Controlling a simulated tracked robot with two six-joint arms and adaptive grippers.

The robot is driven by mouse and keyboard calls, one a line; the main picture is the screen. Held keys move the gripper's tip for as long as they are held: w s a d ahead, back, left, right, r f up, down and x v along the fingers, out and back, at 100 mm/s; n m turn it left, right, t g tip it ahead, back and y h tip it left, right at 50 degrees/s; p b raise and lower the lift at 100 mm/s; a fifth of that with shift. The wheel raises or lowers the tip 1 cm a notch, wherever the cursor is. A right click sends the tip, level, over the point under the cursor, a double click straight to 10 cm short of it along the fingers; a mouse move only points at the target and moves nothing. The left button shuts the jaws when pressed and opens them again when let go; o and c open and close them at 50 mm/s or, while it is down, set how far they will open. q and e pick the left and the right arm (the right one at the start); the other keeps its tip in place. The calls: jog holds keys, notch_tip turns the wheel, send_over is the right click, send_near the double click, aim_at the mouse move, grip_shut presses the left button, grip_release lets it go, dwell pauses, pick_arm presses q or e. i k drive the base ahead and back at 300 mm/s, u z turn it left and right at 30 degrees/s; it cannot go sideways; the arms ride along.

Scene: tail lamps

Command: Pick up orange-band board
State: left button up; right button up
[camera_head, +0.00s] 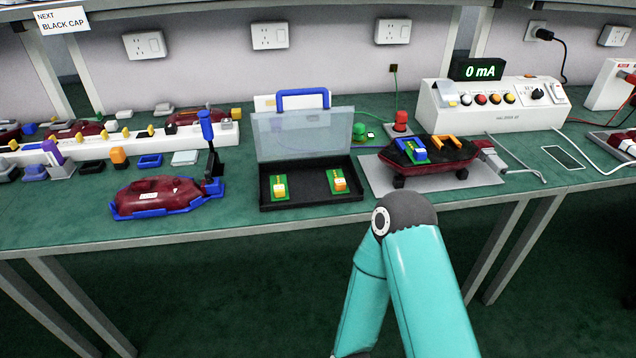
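Two small green boards lie in the open black case: a left board (280,188) and a right board (339,181). The right one seems to have a more orange tint, but the bands are too small to tell apart. Another green patch shows around a blue clip (413,151) on the dark red lamp (430,158), beside an orange clip (446,143). Only teal links and a dark elbow of one of my arms show, at the bottom centre right. Neither gripper is in view.
The case (357,197) has a raised clear lid (303,133) at its back. A red lamp (160,195) in a blue cradle with an upright blue-topped post stands left. A tester box (500,115) reading 0 mA stands back right. Green bench (250,215) in front of the case is clear.

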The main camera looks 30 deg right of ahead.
aim_at(339, 186)
jog(key=z, duration=0.35)
jog(key=i, duration=0.2)
jog(key=u, duration=2.45)
jog(key=k, duration=2.15)
jog(key=z, duration=1.05)
jog(key=i, duration=1)
jog(key=z, duration=0.05)
